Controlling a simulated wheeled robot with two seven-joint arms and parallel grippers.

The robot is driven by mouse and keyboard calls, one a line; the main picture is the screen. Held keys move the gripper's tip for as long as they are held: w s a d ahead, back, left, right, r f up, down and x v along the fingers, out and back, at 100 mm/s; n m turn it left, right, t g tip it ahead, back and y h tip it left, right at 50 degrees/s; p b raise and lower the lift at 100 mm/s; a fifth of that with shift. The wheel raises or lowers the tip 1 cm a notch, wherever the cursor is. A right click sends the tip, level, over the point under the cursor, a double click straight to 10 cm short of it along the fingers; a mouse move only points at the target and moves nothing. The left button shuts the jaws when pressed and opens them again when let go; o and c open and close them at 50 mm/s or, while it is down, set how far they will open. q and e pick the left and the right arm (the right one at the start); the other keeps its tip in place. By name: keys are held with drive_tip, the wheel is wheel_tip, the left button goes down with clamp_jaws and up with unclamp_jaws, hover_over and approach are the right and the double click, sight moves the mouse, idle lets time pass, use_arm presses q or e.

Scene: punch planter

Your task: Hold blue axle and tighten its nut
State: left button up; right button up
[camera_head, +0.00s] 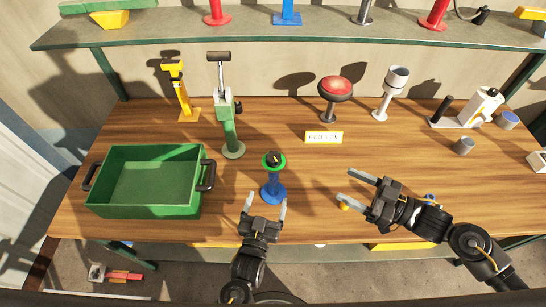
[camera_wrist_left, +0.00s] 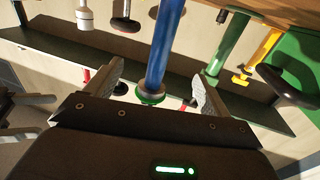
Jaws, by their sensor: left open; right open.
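The blue axle (camera_head: 272,188) stands upright on the wooden table, with a wide base, a green ring (camera_head: 279,167) near its top and a dark cap above it. My left gripper (camera_head: 264,202) is open and empty in front of the axle, its fingers pointing towards it. In the left wrist view the blue axle (camera_wrist_left: 165,45) and its green ring (camera_wrist_left: 150,98) appear between the spread fingers, touching neither as far as I can see. Which part is the nut is unclear. My right gripper (camera_head: 347,186) is open and empty to the right of the axle.
A green crate (camera_head: 150,211) with dark handles lies left of the axle. A green press (camera_head: 229,130) and a yellow stand (camera_head: 180,90) are behind. A small yellow piece (camera_head: 344,207) lies by my right gripper. A red-topped stand (camera_head: 336,89) is at the back.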

use_arm(q)
drive_tip(key=o, duration=0.4)
drive_tip(key=shift+s, duration=0.15)
drive_tip(key=v, duration=1.1)
drive_tip(key=shift+s+a, duration=0.2)
drive_tip(key=shift+s, duration=0.15)
